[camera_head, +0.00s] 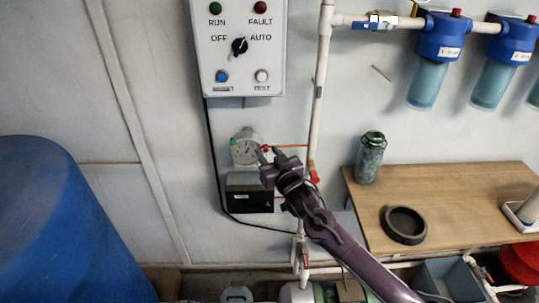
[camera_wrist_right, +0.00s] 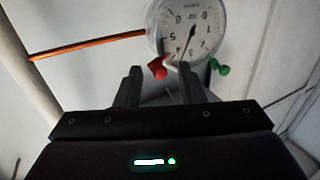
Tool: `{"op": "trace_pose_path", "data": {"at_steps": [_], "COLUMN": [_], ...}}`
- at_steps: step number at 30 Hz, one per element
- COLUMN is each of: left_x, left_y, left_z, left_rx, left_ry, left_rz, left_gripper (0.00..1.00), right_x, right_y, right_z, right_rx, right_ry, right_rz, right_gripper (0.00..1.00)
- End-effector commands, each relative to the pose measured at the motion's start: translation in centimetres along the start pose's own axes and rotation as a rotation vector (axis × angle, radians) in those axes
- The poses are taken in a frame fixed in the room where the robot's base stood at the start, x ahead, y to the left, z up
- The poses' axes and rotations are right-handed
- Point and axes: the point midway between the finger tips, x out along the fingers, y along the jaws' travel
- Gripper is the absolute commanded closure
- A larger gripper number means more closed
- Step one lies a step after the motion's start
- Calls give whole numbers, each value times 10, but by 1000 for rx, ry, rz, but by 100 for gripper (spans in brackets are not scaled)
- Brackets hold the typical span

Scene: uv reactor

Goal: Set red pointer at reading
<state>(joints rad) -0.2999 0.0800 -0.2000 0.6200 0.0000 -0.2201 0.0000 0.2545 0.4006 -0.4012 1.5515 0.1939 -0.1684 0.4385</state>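A round white dial gauge (camera_head: 244,151) is on the wall below the control box. In the right wrist view the gauge (camera_wrist_right: 190,27) appears upside down, with a thin dark needle across its numbered face. A red knob (camera_wrist_right: 157,69) and a green knob (camera_wrist_right: 220,67) sit at its rim; which one moves a pointer cannot be told. My right gripper (camera_head: 268,153) is close to the gauge's right side. In the wrist view the right gripper (camera_wrist_right: 159,70) has its fingers apart, with the red knob showing between the tips, apparently untouched. My left gripper is not in view.
The control box (camera_head: 239,75) hangs above the gauge. A dark box (camera_head: 248,194) is just below it. A vertical white pipe (camera_head: 321,90) runs to the right, and a thin orange tube (camera_wrist_right: 85,46) joins the gauge. A wooden table (camera_head: 450,180) stands at right, a blue tank (camera_head: 65,225) at left.

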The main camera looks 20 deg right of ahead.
Motion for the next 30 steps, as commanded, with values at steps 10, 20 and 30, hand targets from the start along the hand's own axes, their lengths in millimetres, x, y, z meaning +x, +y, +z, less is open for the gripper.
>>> {"op": "trace_pose_path", "data": {"at_steps": [10, 20, 30], "left_x": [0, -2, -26], "left_y": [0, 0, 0], "left_z": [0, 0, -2], "left_rx": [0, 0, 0], "left_ry": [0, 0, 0], "left_rz": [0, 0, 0], "left_gripper": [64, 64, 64], "right_x": [0, 0, 2], "right_y": [0, 0, -4], "right_z": [0, -1, -15], "right_rx": [0, -7, -140], "right_ry": [0, -3, -60], "right_rz": [0, 0, 0], "right_gripper": [100, 100, 100]}}
